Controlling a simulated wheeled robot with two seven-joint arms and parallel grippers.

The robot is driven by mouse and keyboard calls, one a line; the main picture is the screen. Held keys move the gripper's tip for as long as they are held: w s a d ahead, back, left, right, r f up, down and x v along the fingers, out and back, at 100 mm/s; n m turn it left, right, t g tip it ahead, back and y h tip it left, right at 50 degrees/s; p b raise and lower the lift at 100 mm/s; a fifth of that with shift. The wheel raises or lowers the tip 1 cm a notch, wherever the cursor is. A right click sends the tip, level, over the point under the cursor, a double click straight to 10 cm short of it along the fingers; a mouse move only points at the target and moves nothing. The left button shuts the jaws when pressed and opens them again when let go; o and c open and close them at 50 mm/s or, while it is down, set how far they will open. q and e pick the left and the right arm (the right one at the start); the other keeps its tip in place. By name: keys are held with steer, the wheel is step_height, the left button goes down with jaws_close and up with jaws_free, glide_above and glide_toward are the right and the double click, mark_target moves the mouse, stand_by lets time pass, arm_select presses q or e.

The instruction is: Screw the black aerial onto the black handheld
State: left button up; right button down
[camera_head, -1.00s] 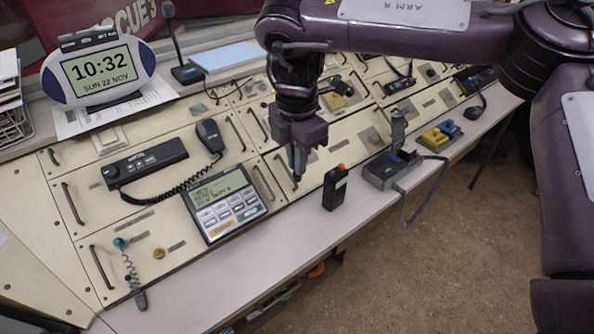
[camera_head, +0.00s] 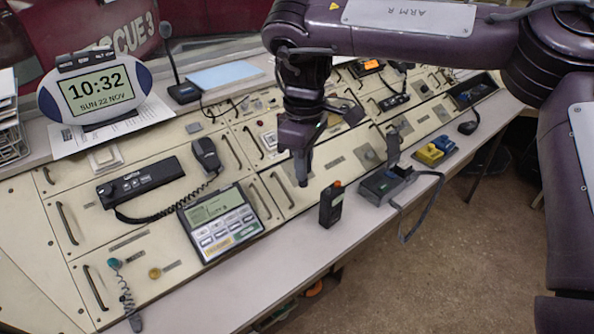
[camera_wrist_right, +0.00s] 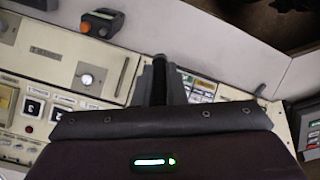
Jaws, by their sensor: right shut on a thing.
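The black handheld (camera_head: 331,204) stands upright near the console's front edge, with an orange knob on its top. In the right wrist view its dark top (camera_wrist_right: 102,22) shows at the upper left, with the orange knob. My right gripper (camera_head: 302,182) is to the left of the handheld in the head view, apart from it, fingers pointing down. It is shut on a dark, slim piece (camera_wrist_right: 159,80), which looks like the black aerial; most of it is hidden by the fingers. My left gripper is out of view.
A grey keypad unit (camera_head: 221,223) lies left of the handheld. A grey charger dock (camera_head: 385,187) with a cable stands to its right. A corded handset (camera_head: 143,184) and a clock (camera_head: 95,90) are further left. The pale front ledge is mostly clear.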

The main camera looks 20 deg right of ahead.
steer(key=m, duration=0.3)
steer(key=d+r+m, duration=0.1)
steer(key=m, duration=0.1)
steer(key=shift+w, duration=0.1)
steer(key=m, duration=0.4)
steer(key=shift+w+d+r, duration=0.1)
steer(key=shift+d+r, duration=0.2)
